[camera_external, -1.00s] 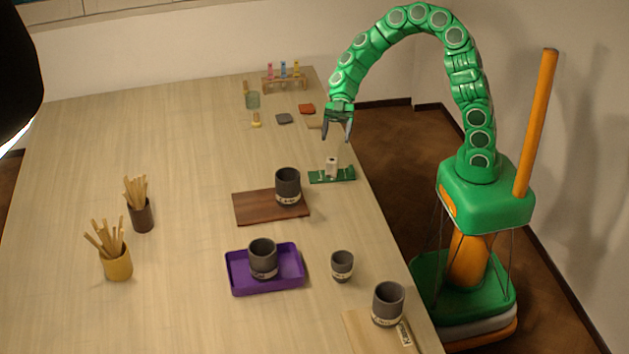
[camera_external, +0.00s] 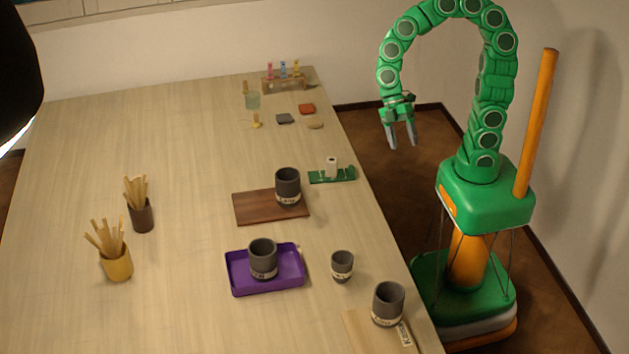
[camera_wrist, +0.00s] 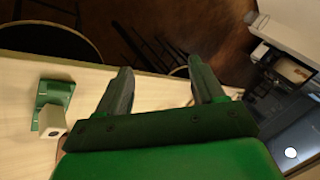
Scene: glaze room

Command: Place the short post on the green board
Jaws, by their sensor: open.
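The short post (camera_external: 331,167) is a small whitish block. It stands upright on the green board (camera_external: 345,175), near the board's middle, close to the table's right edge. In the wrist view the post (camera_wrist: 52,121) and the green board (camera_wrist: 57,90) show at the left, apart from my fingers. My gripper (camera_external: 402,143) is open and empty. It hangs to the right of the board, above the floor past the table edge. In the wrist view nothing is between the fingers of my gripper (camera_wrist: 167,93).
A brown board (camera_external: 250,207) with a dark cup (camera_external: 288,187) lies left of the green board. A purple tray (camera_external: 290,281) holds another cup (camera_external: 263,260). More cups stand at the front right. A rack of tubes (camera_external: 284,83) stands at the back. The table's left half is largely clear.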

